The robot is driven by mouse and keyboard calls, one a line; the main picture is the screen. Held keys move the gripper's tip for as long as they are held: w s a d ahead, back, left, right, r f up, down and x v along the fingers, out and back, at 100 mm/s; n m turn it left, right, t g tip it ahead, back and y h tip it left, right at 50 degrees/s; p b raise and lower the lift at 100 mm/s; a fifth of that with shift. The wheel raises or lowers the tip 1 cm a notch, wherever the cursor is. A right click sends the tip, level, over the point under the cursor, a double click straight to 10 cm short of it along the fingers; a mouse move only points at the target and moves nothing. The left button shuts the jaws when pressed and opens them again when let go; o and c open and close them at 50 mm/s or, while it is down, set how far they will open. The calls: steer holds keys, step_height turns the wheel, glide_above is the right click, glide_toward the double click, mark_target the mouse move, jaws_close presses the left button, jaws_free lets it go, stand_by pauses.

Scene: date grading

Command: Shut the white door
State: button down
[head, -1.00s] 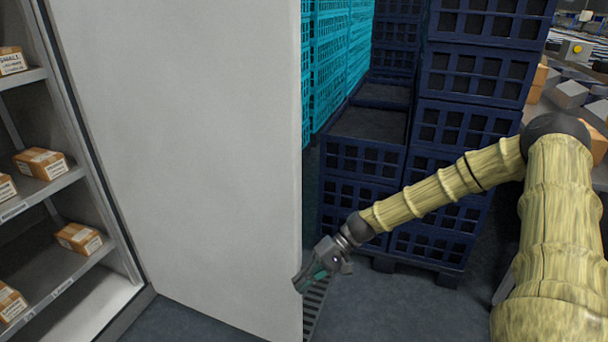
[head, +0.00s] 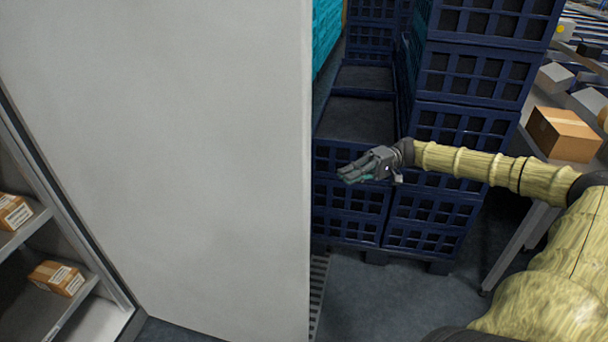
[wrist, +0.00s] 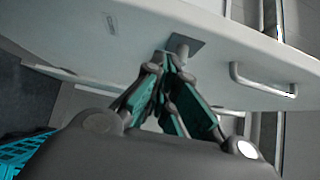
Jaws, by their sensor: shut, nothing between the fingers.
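The white door (head: 170,150) stands open as a large blank panel hinged beside the shelf cabinet at left in the head view. My gripper (head: 345,174) is just right of the door's free edge, its fingers pointing left. In the wrist view the fingers of my gripper (wrist: 167,62) are closed together and empty. A white panel (wrist: 150,45), seemingly the door's other face, spans that view, with a bar handle (wrist: 262,83) and a dark square plate (wrist: 184,46) by the fingertips. I cannot tell whether the fingertips touch it.
The cabinet's shelves (head: 38,229) hold small cartons (head: 57,277). Stacked dark blue crates (head: 440,210) stand close behind my gripper. Turquoise crates (head: 327,32) are partly hidden by the door. A brown box (head: 562,134) lies at right. Grey floor (head: 375,305) is clear below my arm.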

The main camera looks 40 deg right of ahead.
steer(key=s+a+p, duration=0.1)
steer(key=a+p, duration=0.2)
steer(key=a, duration=1)
steer(key=shift+s, duration=0.15)
stand_by(0.3)
